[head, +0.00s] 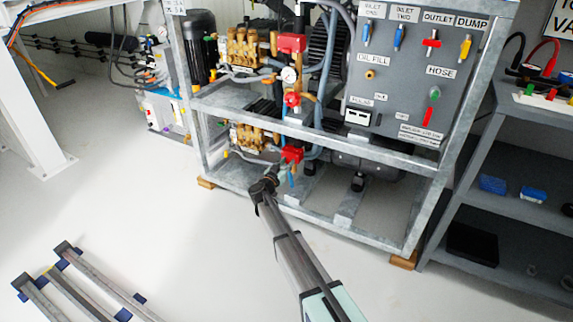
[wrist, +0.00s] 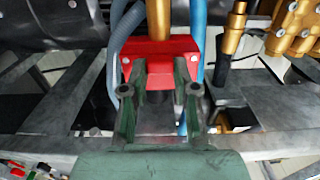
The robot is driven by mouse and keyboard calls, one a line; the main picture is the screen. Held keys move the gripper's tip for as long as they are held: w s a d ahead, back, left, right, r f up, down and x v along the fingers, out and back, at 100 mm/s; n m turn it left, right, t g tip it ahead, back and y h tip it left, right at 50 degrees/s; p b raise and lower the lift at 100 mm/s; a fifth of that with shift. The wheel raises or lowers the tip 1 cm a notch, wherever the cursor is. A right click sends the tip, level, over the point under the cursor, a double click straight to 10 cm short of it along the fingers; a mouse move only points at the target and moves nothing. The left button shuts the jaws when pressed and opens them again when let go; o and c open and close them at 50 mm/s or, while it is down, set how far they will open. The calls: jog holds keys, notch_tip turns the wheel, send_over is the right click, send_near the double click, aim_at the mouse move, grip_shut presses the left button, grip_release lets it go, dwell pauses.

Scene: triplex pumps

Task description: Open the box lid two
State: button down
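The lower red box (head: 292,153) sits on the piping of the lower pump inside the metal frame. In the wrist view the red box (wrist: 187,50) is just ahead, with a brass pipe rising from its top. My gripper (head: 280,169) is close to this box from the front and below. In the wrist view my gripper's two dark green fingers (wrist: 159,72) stand apart at either side of the box's narrower front part. They overlap its front in the picture; I cannot tell if they touch it. A similar upper red box (head: 291,43) sits higher on the frame. Lid edges are not clear.
Blue hoses (wrist: 193,28) run close beside the box, and brass pump fittings (wrist: 290,35) are to the right. A galvanized frame bar (wrist: 60,145) crosses below. In the head view, a grey control panel (head: 395,90) stands above right, and open floor (head: 150,230) lies left.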

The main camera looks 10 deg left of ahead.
aim_at(290, 156)
jog(key=shift+r+p, duration=0.3)
jog(key=shift+p, duration=0.7)
jog(key=p, duration=0.4)
jog(key=shift+s+r+g, duration=0.1)
jog(key=shift+r+g, duration=0.3)
jog(key=g+p, duration=0.1)
jog(key=p, duration=0.6)
jog(key=r+g+y+p, duration=0.1)
jog(key=p, duration=0.6)
jog(key=r+g+y+p, duration=0.1)
jog(key=p, duration=0.7)
jog(key=shift+s+a+r+g, duration=0.15)
jog(key=shift+s+a+g, duration=0.05)
jog(key=shift+s+g, duration=0.2)
jog(key=g+p, duration=0.1)
jog(key=p, duration=0.7)
jog(key=r+g+y+p, duration=0.1)
jog(key=p, duration=0.7)
jog(key=shift+r+g+p, duration=0.3)
jog(key=shift+g+p, duration=0.05)
jog(key=shift+g, duration=0.05)
jog(key=shift+p, duration=0.85)
jog(key=g+p, duration=0.1)
jog(key=p, duration=0.3)
jog(key=shift+y, duration=0.3)
jog(key=shift+p, duration=0.65)
